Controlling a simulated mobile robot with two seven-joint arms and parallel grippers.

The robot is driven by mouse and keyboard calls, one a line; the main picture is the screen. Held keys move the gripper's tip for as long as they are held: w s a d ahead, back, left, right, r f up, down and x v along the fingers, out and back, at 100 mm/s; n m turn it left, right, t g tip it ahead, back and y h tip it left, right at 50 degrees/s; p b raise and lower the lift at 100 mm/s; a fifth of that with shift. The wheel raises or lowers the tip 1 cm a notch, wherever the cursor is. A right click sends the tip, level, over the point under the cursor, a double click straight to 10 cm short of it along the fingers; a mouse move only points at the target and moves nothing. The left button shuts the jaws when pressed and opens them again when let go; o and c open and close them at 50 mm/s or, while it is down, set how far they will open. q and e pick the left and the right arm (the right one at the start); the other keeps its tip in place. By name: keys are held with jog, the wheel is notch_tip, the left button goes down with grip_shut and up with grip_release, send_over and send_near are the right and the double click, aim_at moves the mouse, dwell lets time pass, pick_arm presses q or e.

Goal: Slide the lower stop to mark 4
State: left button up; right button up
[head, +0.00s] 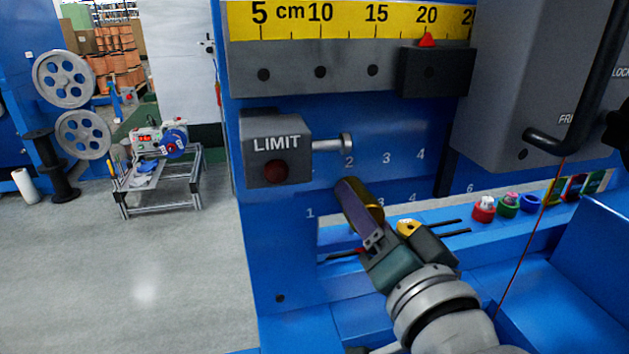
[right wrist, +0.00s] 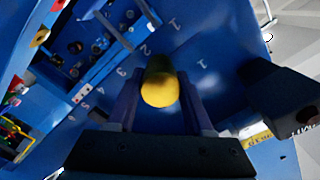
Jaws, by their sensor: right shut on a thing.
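The lower stop shows as a yellow, round-ended cylinder (head: 373,200) on the blue machine front, in the lower row of marks. My right gripper (head: 357,208) is shut on the stop. In the right wrist view the stop's yellow end (right wrist: 160,90) lies between the two fingers. My left gripper is not in view.
A grey LIMIT block (head: 277,150) with a metal pin (head: 333,144) stands above the stop. A yellow scale (head: 350,20) with a red pointer runs along the top. Coloured caps (head: 508,204) sit on a ledge to the right. A grey housing (head: 515,75) bounds the upper right.

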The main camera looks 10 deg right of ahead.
grip_shut()
dwell(0.4)
jog(key=shift+d, duration=0.4)
jog(key=d, duration=0.6)
jog(key=shift+w+p, duration=0.15)
jog(key=shift+p, duration=0.2)
jog(key=o, duration=0.7)
grip_release()
